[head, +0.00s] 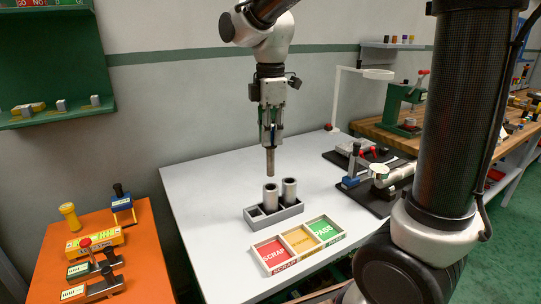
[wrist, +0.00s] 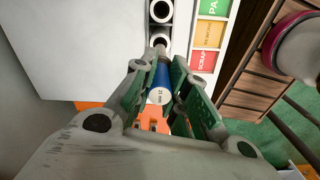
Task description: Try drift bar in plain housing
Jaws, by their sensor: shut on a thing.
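My gripper (head: 271,133) is shut on the drift bar, whose grey rod (head: 270,162) points straight down. In the wrist view the bar's blue handle (wrist: 161,78) sits between the green fingers. Two grey hollow housings, a left one (head: 270,196) and a right one (head: 289,191), stand upright in a grey rack (head: 276,217) on the white table. They look alike; I cannot tell which is plain. The rod's lower end is above the left housing, apart from it. In the wrist view the rod partly covers the nearer housing (wrist: 162,41).
A tray (head: 298,245) with red SCRAP, yellow and green PASS sections lies in front of the rack. Vises on black plates (head: 376,198) and a lamp (head: 337,95) stand to the right. An orange bench (head: 133,265) with tools is at left. The white table's left part is clear.

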